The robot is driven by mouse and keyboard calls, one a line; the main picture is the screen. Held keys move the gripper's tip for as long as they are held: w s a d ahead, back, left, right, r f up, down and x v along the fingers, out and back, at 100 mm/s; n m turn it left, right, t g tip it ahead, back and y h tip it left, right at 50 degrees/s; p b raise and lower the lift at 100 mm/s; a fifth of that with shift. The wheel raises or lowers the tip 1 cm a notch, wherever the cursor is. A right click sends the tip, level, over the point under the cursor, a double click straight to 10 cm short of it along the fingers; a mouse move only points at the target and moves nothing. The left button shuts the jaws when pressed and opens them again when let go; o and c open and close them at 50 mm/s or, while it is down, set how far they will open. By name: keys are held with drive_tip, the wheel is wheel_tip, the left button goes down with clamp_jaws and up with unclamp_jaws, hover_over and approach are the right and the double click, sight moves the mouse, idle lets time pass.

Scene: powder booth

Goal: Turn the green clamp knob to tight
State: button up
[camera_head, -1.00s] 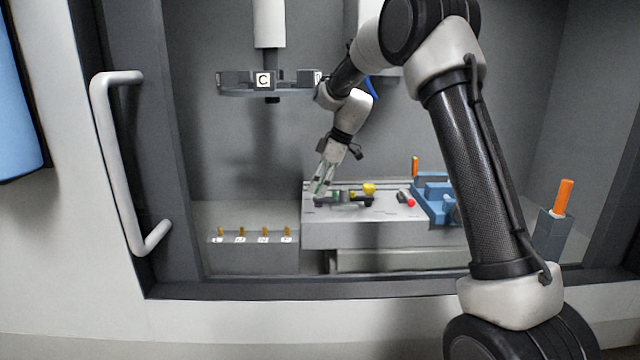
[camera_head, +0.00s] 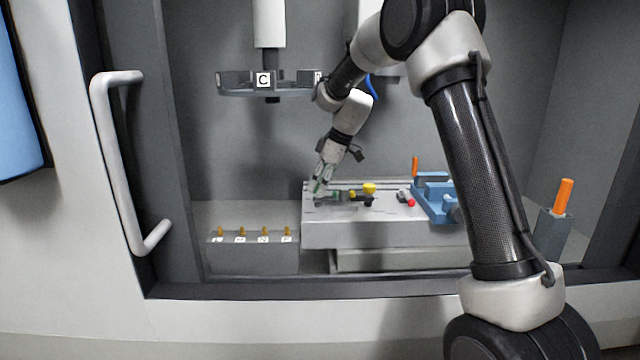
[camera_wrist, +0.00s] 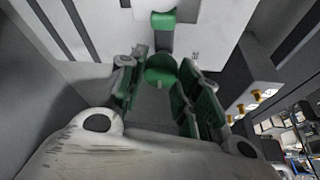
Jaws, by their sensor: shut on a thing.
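The green clamp knob (camera_wrist: 160,70) shows in the wrist view as a round green disc between the two green-padded fingers. My gripper (camera_wrist: 161,92) is shut on it, with one finger on each side. A green block (camera_wrist: 163,20) sits just beyond the knob on a dark bar. In the head view my gripper (camera_head: 318,191) points down at the left end of the grey bench (camera_head: 345,234). The knob is hard to make out there behind the fingers. The knob's tight mark cannot be read in either view.
Right of my gripper stand a yellow knob (camera_head: 369,188), a red-tipped part (camera_head: 410,201) and a blue vise (camera_head: 435,200). A block with several brass pegs (camera_head: 252,258) is at the left. A carousel marked C (camera_head: 263,82) hangs above. The booth frame borders the opening.

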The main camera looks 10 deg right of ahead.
drive_tip(key=m+t, duration=0.1)
drive_tip(key=m, duration=0.2)
drive_tip(key=m+h, duration=0.1)
drive_tip(key=m, duration=0.2)
drive_tip(key=shift+s+a+t+h, duration=0.1)
drive_tip(key=shift+a+t+h, duration=0.05)
drive_tip(key=shift+t+h, duration=0.2)
drive_tip(key=m+h, duration=0.1)
drive_tip(key=m, duration=0.1)
drive_tip(key=m+h, duration=0.1)
drive_tip(key=m, duration=0.2)
drive_tip(key=shift+m+t, duration=0.3)
drive_tip(key=shift+t, duration=0.05)
drive_tip(key=o, duration=1)
drive_tip(key=shift+o, duration=0.2)
